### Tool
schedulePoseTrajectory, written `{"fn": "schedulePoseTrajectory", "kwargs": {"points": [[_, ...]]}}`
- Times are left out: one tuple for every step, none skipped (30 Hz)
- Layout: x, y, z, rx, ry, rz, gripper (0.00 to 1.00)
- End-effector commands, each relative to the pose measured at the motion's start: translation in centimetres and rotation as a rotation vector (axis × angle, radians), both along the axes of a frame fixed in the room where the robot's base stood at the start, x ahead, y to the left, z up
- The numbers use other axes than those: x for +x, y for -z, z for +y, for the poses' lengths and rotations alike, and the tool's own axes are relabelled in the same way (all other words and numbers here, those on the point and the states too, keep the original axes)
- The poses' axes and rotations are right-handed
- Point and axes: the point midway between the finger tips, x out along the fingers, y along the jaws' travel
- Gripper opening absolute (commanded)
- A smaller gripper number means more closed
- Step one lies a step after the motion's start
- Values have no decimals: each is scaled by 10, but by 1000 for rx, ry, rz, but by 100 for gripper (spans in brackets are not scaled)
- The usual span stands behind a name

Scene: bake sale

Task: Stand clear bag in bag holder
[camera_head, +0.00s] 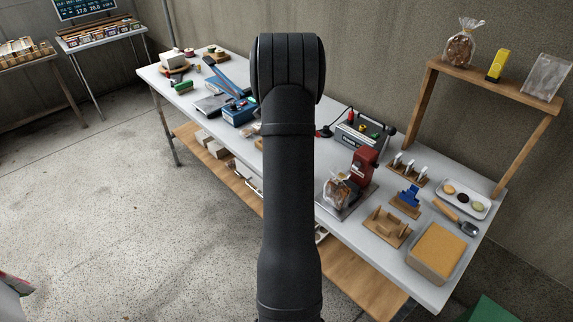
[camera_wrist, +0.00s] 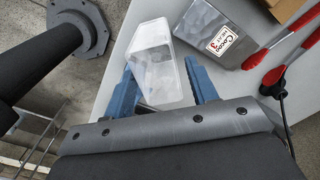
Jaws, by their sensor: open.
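In the wrist view, my gripper (camera_wrist: 159,66) is open, with its two blue fingers apart. A translucent, pale open-topped thing (camera_wrist: 155,62), which may be the clear bag, shows between the fingers; I cannot tell whether they touch it. In the head view, my arm hides the gripper and the table beneath it. A flat clear bag (camera_head: 546,76) stands on the wooden shelf at the upper right. A wooden stand with upright pieces (camera_head: 387,228), possibly the bag holder, sits on the table's near right part and looks empty.
A grey packet labelled Cocoa (camera_wrist: 215,35) and red-handled tools (camera_wrist: 270,55) lie close to my right finger. A filled bag (camera_head: 338,190) stands by a red device (camera_head: 365,163). The wooden shelf (camera_head: 465,72) rises over the table's right end, above a white tray (camera_head: 482,204).

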Motion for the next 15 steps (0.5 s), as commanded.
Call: {"fn": "schedulePoseTrajectory", "kwargs": {"points": [[0, 2, 0, 0, 0, 1, 53], [0, 4, 0, 0, 0, 1, 53], [-1, 7, 0, 0, 0, 1, 53], [-1, 11, -1, 0, 0, 2, 53], [-2, 15, -1, 0, 0, 2, 53], [-3, 21, -2, 0, 0, 4, 53], [-3, 26, -2, 0, 0, 4, 53], [-4, 31, -2, 0, 0, 3, 53], [-4, 37, -3, 0, 0, 4, 53], [-4, 41, -3, 0, 0, 3, 53], [-4, 45, -2, 0, 0, 2, 53], [-4, 48, -2, 0, 0, 1, 53], [-4, 51, -2, 0, 0, 1, 53], [-4, 52, -2, 0, 0, 1, 53], [-4, 54, -2, 0, 0, 0, 53]]}}
